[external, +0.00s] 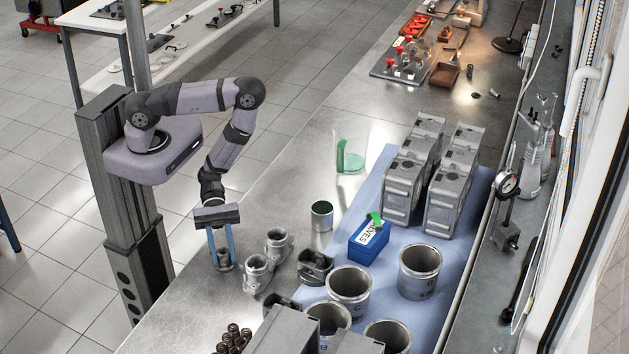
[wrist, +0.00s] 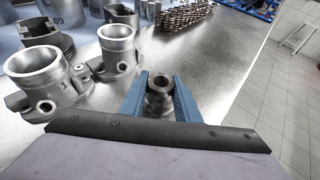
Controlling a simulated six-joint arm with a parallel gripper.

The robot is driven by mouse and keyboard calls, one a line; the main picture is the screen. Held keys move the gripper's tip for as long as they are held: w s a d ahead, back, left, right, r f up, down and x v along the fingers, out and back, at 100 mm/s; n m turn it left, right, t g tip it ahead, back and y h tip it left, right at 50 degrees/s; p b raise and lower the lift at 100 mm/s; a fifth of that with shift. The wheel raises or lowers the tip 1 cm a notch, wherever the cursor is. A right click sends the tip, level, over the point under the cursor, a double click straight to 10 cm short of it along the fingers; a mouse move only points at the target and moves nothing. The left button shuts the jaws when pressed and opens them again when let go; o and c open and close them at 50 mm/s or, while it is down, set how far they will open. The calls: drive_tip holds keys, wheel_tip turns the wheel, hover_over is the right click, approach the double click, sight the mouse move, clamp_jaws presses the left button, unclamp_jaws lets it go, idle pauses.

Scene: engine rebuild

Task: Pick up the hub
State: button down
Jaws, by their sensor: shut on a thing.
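The hub is a small grey metal ring-shaped part with a round bore. It shows in the wrist view (wrist: 158,102) between the two blue fingers of my gripper (wrist: 161,90), and in the external view (external: 224,265) at the near left part of the steel bench. My gripper (external: 223,256) points down over the bench and is shut on the hub, one finger on each side. The hub is upright, at or very near the bench top; I cannot tell whether it touches. The fingers hide part of its sides.
Two flanged metal housings (external: 256,274) (external: 277,246) stand close to the right of my gripper. Beyond are a piston (external: 315,267), large cylinder liners (external: 419,272), a blue box (external: 369,243) and engine blocks (external: 404,181). The bench edge is close on the left.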

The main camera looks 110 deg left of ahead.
sight(223, 251)
wheel_tip(223, 251, up, 8)
drive_tip(key=shift+p, duration=1.15)
drive_tip(key=shift+r+p, duration=0.8)
